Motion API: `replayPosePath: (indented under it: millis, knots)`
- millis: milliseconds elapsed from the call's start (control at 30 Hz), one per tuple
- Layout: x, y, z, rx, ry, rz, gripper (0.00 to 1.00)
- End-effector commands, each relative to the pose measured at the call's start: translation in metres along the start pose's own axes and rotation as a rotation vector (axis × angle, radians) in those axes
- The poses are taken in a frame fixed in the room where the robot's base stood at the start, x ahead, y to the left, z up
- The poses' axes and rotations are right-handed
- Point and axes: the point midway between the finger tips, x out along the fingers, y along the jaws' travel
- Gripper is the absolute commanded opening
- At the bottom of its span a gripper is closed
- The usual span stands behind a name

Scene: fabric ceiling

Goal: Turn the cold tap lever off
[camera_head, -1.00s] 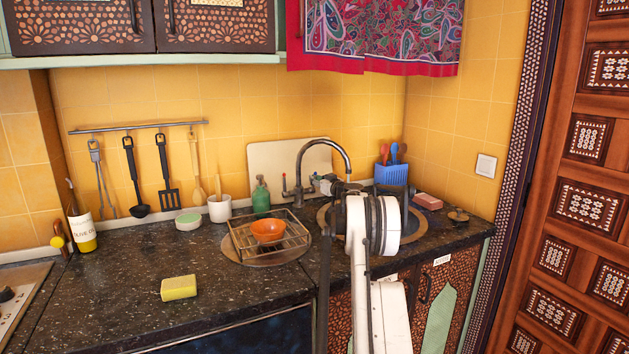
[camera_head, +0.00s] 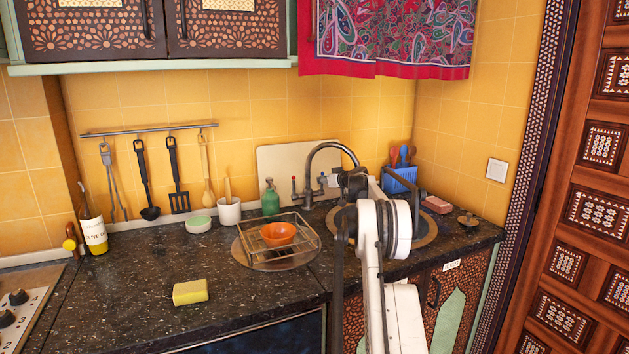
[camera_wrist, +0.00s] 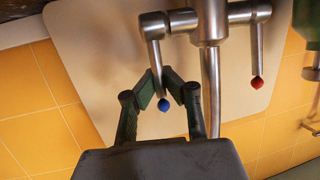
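The metal tap (camera_head: 325,150) stands behind the sink, with its curved spout rising over the basin. In the wrist view, the cold lever (camera_wrist: 156,52) is a metal rod with a blue tip (camera_wrist: 164,105). It hangs down in the picture from the left side of the tap body. A red-tipped lever (camera_wrist: 257,55) is on the other side. My gripper (camera_wrist: 160,76) has its fingertips close together, one on each side of the cold lever, narrowly spaced. I cannot tell whether they touch it. In the head view my gripper (camera_head: 351,183) is dark and partly hidden by my arm.
A wire rack (camera_head: 262,257) with an orange bowl (camera_head: 278,235) and a green bottle (camera_head: 270,200) stand left of the sink. A blue utensil holder (camera_head: 399,179) stands behind it. A yellow sponge (camera_head: 190,292) lies on the open counter at left.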

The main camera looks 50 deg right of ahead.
Motion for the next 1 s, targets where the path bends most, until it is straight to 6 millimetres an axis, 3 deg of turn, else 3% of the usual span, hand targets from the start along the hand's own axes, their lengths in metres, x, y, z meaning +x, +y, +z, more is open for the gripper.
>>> replayPosePath:
  millis: [233,467,767,1000]
  knots:
    - [0.001,-0.001,0.000,0.000,-0.001,-0.002,0.00]
    - [0.001,-0.001,0.000,0.000,0.000,-0.002,0.29]
    - [-0.001,-0.001,0.000,0.000,0.000,-0.001,0.29]
    - [-0.019,-0.001,0.000,0.000,0.000,0.000,0.29]
